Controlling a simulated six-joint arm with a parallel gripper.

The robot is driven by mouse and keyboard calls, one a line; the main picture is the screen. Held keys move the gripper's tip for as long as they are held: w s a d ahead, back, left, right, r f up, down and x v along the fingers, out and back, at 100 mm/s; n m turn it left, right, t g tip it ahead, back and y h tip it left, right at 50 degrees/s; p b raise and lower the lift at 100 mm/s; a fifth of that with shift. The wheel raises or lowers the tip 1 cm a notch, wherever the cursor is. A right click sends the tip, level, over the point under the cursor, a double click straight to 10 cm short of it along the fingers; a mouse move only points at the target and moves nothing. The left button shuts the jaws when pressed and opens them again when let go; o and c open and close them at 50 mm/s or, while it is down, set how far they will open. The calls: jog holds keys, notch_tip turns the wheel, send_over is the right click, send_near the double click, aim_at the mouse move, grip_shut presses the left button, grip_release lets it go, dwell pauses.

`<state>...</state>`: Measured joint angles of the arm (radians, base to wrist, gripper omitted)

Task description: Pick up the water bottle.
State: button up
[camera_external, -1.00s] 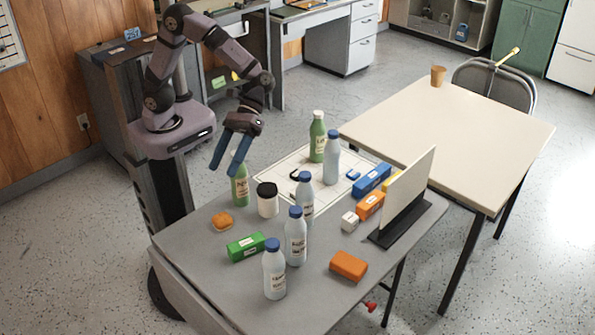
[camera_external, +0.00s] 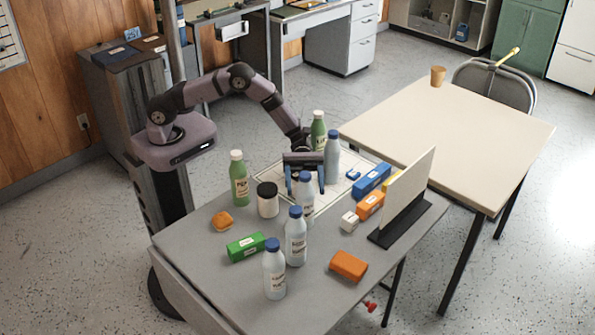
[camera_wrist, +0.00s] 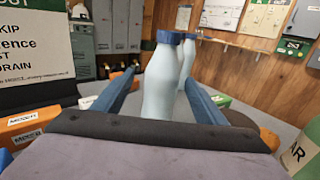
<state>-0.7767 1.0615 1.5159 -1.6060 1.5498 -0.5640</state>
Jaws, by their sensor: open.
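Several pale water bottles with blue caps stand upright on the grey table. One water bottle (camera_external: 307,207) is at my gripper (camera_external: 305,189), its upper part between the two blue fingers. In the wrist view this bottle (camera_wrist: 161,88) rises between the fingers of my gripper (camera_wrist: 160,78), which are open, with a gap visible on the right side. Another water bottle (camera_external: 332,165) stands just behind and to the right. Two more, a middle one (camera_external: 296,245) and a front one (camera_external: 274,277), stand nearer the front.
Green bottles stand at the left (camera_external: 239,185) and back (camera_external: 318,127). A white jar (camera_external: 268,206), a green box (camera_external: 246,247) and an orange block (camera_external: 349,265) are nearby. An upright board (camera_external: 406,200) stands at the right beside small boxes.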

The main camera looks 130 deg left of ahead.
aim_at(306, 201)
jog(key=shift+f+p+x, duration=0.15)
jog(key=shift+p+x, duration=0.45)
jog(key=shift+x, duration=1.25)
jog(key=shift+f+p+x, duration=0.2)
jog(key=shift+p+x, duration=0.35)
jog(key=shift+x, duration=1.25)
jog(key=shift+s+d, duration=0.15)
jog(key=c, duration=1.5)
jog(key=shift+r, duration=0.1)
